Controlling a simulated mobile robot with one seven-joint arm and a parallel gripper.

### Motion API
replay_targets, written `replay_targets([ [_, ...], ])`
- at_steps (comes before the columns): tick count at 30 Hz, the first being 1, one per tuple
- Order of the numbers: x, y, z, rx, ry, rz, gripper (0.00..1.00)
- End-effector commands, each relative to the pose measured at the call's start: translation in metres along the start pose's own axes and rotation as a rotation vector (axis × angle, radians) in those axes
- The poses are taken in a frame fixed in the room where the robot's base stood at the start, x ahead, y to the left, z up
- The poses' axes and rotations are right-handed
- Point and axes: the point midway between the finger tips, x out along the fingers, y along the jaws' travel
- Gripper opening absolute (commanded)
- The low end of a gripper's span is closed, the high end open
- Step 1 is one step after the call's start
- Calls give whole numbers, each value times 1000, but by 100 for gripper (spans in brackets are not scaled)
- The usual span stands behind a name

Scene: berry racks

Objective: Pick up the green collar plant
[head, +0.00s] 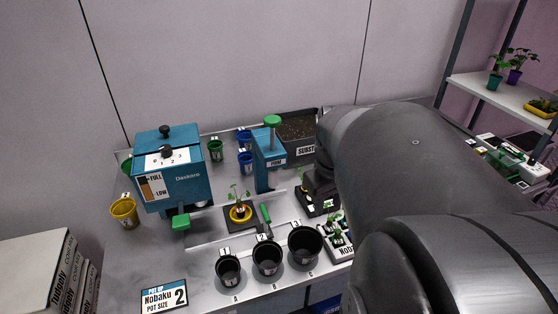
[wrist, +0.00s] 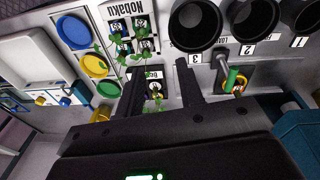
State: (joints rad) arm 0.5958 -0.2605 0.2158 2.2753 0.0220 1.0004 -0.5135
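My gripper (wrist: 160,68) is open, its two dark fingers apart and pointing at the bench. Between them, in the wrist view, is a small leafy green plant (wrist: 155,90) in a dark square holder; I see no contact with the fingers. A yellow spot shows at its base; I cannot make out a green collar. In the head view this plant (head: 303,177) stands partly behind my gripper. Another plant (head: 240,199) sits in a yellow ring on a dark square base. Several seedlings (wrist: 121,46) stand in a white tray labelled Nobaku.
Three black pots, including pot 3 (head: 305,245), stand at the bench front. A blue dispenser (head: 178,177) and a blue press (head: 268,165) stand behind, beside a substrate bin (head: 298,130). Blue, yellow and green (wrist: 108,89) round pieces lie near the tray. A shelf (head: 505,98) stands right.

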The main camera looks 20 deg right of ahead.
Motion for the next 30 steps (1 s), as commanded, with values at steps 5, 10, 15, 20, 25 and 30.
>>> replay_targets([
  [5,21,32,2,-8,-65,-58,34],
  [10,31,42,4,-10,-87,-89,34],
  [15,52,41,6,-12,-92,-95,34],
  [20,76,39,9,-12,-91,-95,34],
  [25,88,38,9,-11,-88,-92,34],
  [30,110,37,13,-10,-91,-95,34],
])
